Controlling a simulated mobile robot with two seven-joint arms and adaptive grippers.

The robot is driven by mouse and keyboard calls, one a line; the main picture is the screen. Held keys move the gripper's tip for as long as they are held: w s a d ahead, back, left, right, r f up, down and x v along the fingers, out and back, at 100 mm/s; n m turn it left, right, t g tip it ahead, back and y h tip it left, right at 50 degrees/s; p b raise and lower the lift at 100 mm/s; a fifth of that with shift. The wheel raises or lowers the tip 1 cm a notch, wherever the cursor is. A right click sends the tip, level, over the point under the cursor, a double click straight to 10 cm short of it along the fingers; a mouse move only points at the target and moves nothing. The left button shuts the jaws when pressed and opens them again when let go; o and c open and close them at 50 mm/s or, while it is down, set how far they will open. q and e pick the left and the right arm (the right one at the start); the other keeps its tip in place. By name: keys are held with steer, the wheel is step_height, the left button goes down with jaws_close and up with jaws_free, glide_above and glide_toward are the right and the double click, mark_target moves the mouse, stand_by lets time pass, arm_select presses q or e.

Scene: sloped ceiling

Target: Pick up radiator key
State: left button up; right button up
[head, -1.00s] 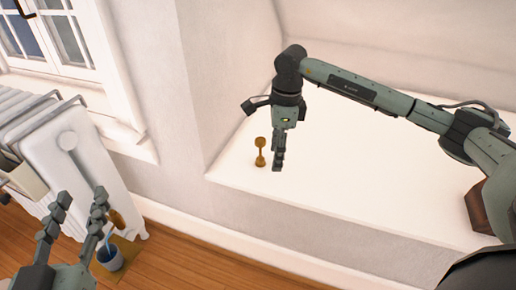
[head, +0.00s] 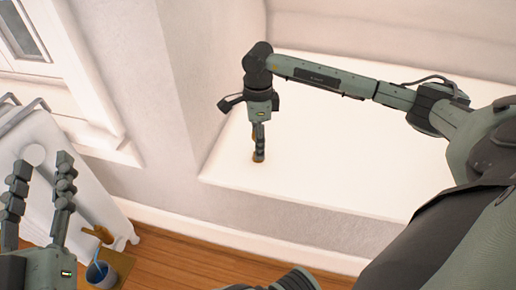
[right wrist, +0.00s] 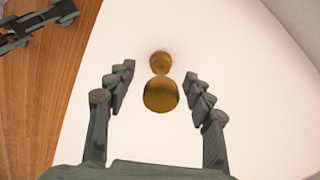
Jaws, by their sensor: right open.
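The radiator key (right wrist: 160,94) is a brass-coloured piece with two rounded ends and a narrow neck. It stands on the white ledge (head: 330,175) near its front left corner. In the head view the key (head: 258,162) is mostly hidden behind my right gripper (head: 258,155). In the right wrist view my right gripper (right wrist: 158,88) is open, with the key between and slightly beyond its fingers, which look clear of it. My left gripper (head: 38,175) is open and empty, in front of the radiator at the left.
A white radiator (head: 88,195) stands under a window (head: 22,40) at the left. A small pot (head: 100,272) with a blue item is on the wooden floor (head: 170,265). A wall (head: 160,90) borders the ledge's left side. The ledge right of the key is clear.

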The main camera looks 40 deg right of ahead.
steer(key=shift+f, duration=0.6)
jaws_close()
steer(key=shift+w, duration=0.1)
